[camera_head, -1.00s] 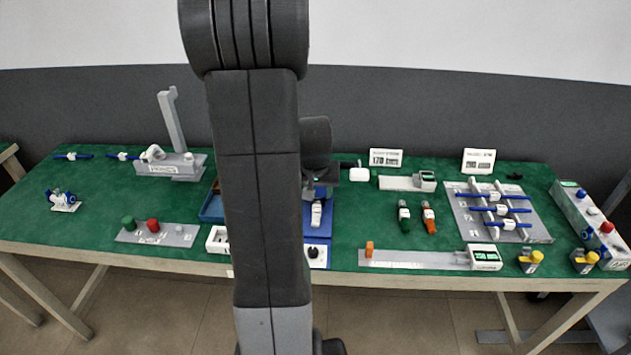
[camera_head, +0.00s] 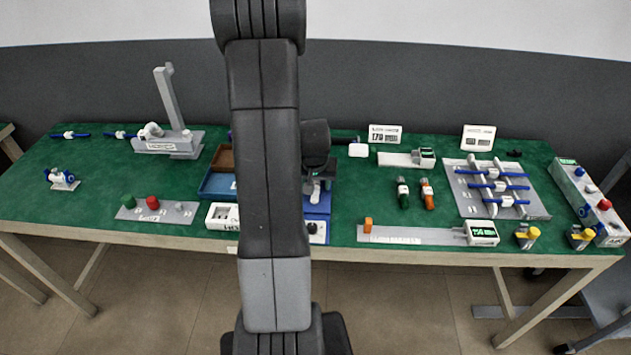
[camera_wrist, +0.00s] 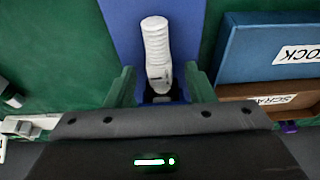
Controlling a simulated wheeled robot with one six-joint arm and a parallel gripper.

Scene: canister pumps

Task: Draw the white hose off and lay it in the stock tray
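The white ribbed hose (camera_wrist: 157,48) stands out over a blue base (camera_wrist: 190,30) in the wrist view. Its lower end meets a blue fitting between my fingers. My gripper (camera_wrist: 159,84) is open, with one green finger on each side of the hose and gaps showing between. The blue stock tray (camera_wrist: 245,50) is at the right of the wrist view, its label partly cut off. In the head view the stock tray (camera_head: 214,186) is left of my arm, which hides part of it.
A brown scrap tray (camera_wrist: 240,92) adjoins the stock tray. In the head view, a grey stand (camera_head: 168,140) is at the back left and a plate with coloured knobs (camera_head: 155,211) at the front left. Green and orange pieces (camera_head: 427,193) lie right of the blue base.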

